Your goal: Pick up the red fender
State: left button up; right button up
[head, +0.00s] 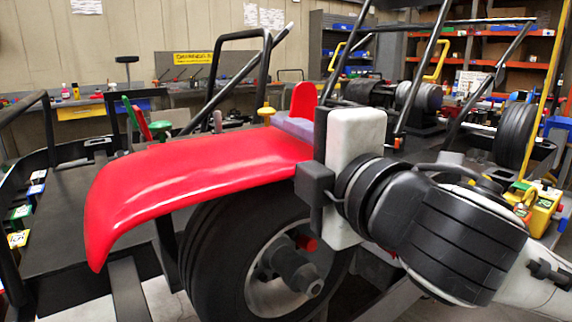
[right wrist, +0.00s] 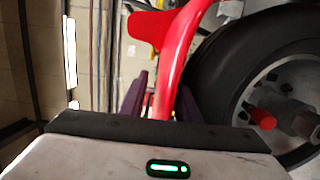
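The red fender (head: 190,170) is a glossy curved guard over the black tyre (head: 225,250) in the head view. Its near end bends down at the left. My right gripper (head: 296,128) is at the fender's right end. In the right wrist view its two purple fingers (right wrist: 164,95) stand on either side of the fender's edge (right wrist: 172,75). A gap shows between the left finger and the fender, so the gripper looks open around it. In the head view the gripper's white body hides part of the fender's right end. My left gripper is out of view.
Black frame tubes (head: 262,75) rise behind the fender. A wheel hub (head: 290,270) sticks out below it. Small boxes (head: 20,215) line the black surface's left edge. Workbenches and orange shelves (head: 490,60) stand at the back.

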jog(key=shift+w+a, duration=0.15)
jog(key=shift+w, duration=0.1)
grip_shut()
jog(key=shift+r, duration=0.1)
